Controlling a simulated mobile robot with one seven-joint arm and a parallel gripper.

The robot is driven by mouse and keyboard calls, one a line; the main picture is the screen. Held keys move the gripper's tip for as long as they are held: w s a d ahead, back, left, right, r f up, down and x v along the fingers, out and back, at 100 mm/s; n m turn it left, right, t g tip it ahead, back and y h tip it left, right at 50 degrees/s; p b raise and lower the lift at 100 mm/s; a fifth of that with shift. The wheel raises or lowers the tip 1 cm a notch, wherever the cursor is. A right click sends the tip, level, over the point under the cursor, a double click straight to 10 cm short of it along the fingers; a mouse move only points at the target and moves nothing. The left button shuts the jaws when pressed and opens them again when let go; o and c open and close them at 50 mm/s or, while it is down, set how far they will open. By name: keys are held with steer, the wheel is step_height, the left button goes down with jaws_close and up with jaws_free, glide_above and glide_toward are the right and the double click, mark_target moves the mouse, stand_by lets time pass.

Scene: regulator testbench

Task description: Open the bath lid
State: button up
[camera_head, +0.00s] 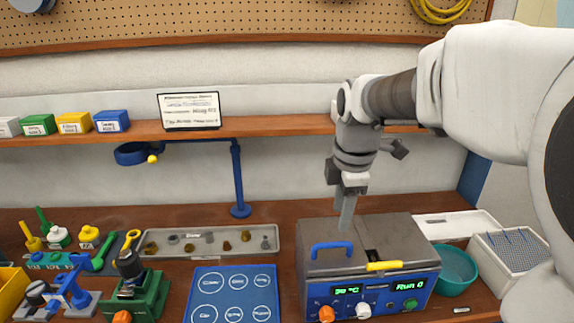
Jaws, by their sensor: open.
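The bath (400,292) is a box with a blue front panel, green displays reading "Run 0" and a temperature, and several knobs. Its grey lid (390,236) lies flat on top and looks shut. A blue handle (331,247) stands at the left of the top, and a yellow handle (384,266) sits at the front edge. A dark slot shows near the middle of the top. My gripper (345,212) is open and empty, pointing down above the left rear of the bath. One finger hides most of the other. Contact with the lid cannot be told.
A teal bowl (456,270) and a white rack (512,255) stand right of the bath. A grey parts tray (210,243) and a blue mat with circles (234,297) lie left. A blue stand (239,180) rises behind the tray. A shelf (260,131) runs behind my arm.

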mark_target(334, 243)
steer(key=f, duration=0.3)
steer(key=w+f, duration=0.1)
steer(key=f, duration=0.5)
steer(key=shift+w, duration=0.4)
steer(key=shift+r, duration=0.1)
jaws_close()
stand_by(0.7)
